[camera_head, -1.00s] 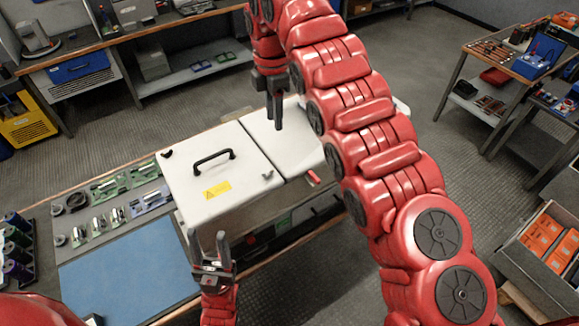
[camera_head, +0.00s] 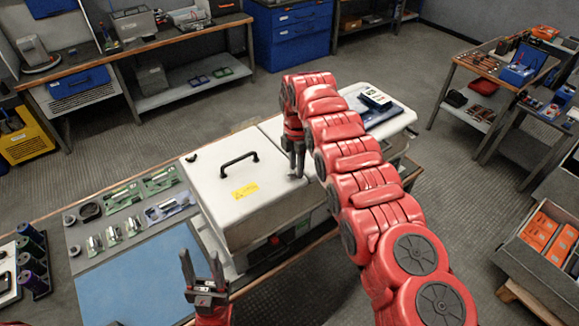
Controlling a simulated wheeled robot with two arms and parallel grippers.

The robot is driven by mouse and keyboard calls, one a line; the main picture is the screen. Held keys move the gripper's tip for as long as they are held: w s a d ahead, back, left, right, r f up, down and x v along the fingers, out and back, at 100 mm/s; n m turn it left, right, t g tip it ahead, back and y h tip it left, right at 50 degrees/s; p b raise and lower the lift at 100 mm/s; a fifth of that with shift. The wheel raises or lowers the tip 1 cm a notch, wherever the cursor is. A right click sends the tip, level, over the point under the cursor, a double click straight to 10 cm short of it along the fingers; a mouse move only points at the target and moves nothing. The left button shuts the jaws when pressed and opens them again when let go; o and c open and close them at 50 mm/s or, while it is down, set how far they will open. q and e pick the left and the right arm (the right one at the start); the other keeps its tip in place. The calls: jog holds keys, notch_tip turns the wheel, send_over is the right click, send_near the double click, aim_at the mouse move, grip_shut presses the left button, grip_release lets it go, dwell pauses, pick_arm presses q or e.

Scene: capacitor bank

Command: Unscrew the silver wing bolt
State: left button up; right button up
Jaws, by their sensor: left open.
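A white cabinet lid (camera_head: 222,200) with a black handle and a yellow warning label is at the centre. The silver wing bolt is at the lid's right front corner, largely hidden at my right gripper's fingertips. My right gripper (camera_head: 297,172) points down over that corner, its fingers close together; I cannot tell whether they touch or grip the bolt. My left gripper (camera_head: 201,258) is open and empty, pointing up in front of the cabinet, near the blue mat.
A blue mat (camera_head: 130,280) and a grey tray with several small parts lie left of the cabinet. Dark cylinders (camera_head: 33,255) stand in a rack at the far left. A dark device (camera_head: 378,105) lies on the white surface behind my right arm.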

jog(key=shift+d+f, duration=0.1)
jog(key=shift+d, duration=0.05)
grip_shut()
dwell(1.4)
